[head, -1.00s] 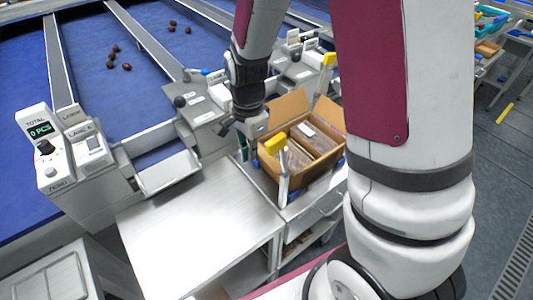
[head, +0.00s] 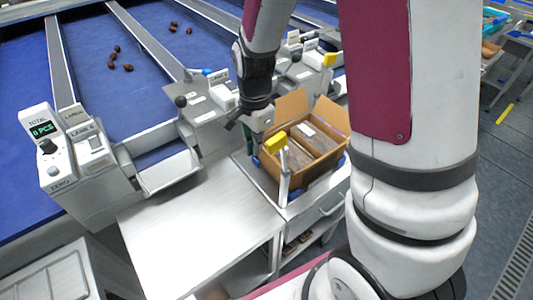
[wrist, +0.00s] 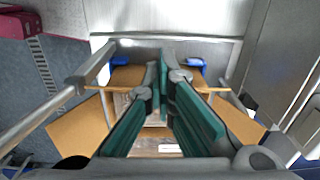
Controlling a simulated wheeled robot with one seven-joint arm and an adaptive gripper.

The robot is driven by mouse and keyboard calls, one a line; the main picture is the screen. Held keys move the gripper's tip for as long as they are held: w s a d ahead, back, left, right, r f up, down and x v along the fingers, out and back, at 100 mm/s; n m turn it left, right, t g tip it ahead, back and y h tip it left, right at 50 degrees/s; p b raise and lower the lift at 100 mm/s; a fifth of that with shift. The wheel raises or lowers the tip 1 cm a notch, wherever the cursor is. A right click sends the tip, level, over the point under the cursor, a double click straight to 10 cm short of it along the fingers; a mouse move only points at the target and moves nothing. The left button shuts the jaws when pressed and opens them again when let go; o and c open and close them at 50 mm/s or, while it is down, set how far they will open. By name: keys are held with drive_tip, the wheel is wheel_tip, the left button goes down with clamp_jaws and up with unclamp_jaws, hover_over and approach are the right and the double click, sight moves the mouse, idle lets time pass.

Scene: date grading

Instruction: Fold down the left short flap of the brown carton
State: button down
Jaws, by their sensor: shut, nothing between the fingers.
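The brown carton (head: 318,174) stands open on the steel side table, holding clear-windowed packs (head: 316,133). In the head view its back flap (head: 292,105) and right flap (head: 331,114) stand up and outward. The left flap cannot be made out there, near my gripper. My gripper (head: 247,140) is at the carton's left side, fingers pointing down. In the wrist view my gripper (wrist: 162,82) has its green fingers together over the carton, with nothing between them. Brown flaps spread at left (wrist: 78,132) and right (wrist: 240,124). A brown panel (wrist: 130,76) lies beyond the fingertips; contact is unclear.
A yellow-topped grey post (head: 284,176) stands at the carton's front left. The bare steel table (head: 195,235) is clear. A weighing unit (head: 75,150) stands at left. Blue sorting lanes (head: 135,65) with several dates lie behind.

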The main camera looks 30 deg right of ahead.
drive_tip(key=d, duration=0.1)
drive_tip(key=d+f, duration=0.1)
drive_tip(key=d, duration=0.1)
drive_tip(key=shift+w+d+f, duration=0.1)
drive_tip(key=shift+d+f, duration=0.05)
drive_tip(key=shift+f, duration=0.05)
drive_tip(key=shift+w+d+f, duration=0.2)
drive_tip(key=shift+w+d, duration=0.1)
drive_tip(key=shift+d, duration=0.3)
drive_tip(key=shift+w+d+f, duration=0.15)
drive_tip(key=shift+w+d, duration=0.15)
drive_tip(key=shift+d, duration=0.25)
drive_tip(key=shift+d+r, duration=0.3)
drive_tip(key=shift+d, duration=0.25)
drive_tip(key=shift+d+r, duration=0.25)
drive_tip(key=shift+d, duration=0.25)
drive_tip(key=shift+w+d, duration=0.25)
drive_tip(key=shift+d, duration=0.8)
